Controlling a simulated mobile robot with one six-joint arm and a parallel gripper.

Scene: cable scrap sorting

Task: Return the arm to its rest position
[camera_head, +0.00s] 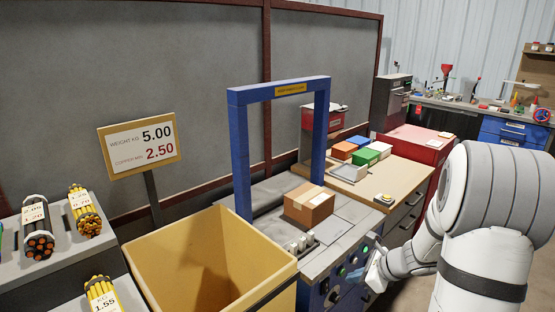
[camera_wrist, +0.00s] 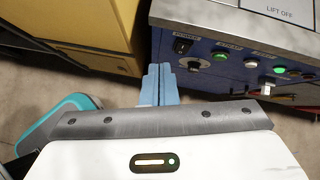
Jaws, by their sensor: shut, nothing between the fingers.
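My arm (camera_head: 480,230) stands at the right of the head view, bent, with its wrist reaching left toward the front of the machine with the blue frame. My gripper (camera_wrist: 160,85) shows in the wrist view with its two blue-grey fingers together and nothing between them. The fingers point at the gap between the yellow bin and the blue control panel (camera_wrist: 230,70), just left of the panel's power switch. In the head view the fingertips are too small to make out clearly.
An open yellow bin (camera_head: 275,278) stands left of the machine. A cardboard box (camera_head: 308,204) sits under the blue frame (camera_head: 240,150). Cable bundles (camera_head: 85,212) lie on grey stands at the left. A wooden-topped bench (camera_head: 410,177) with coloured boxes is behind. Floor shows below the panel.

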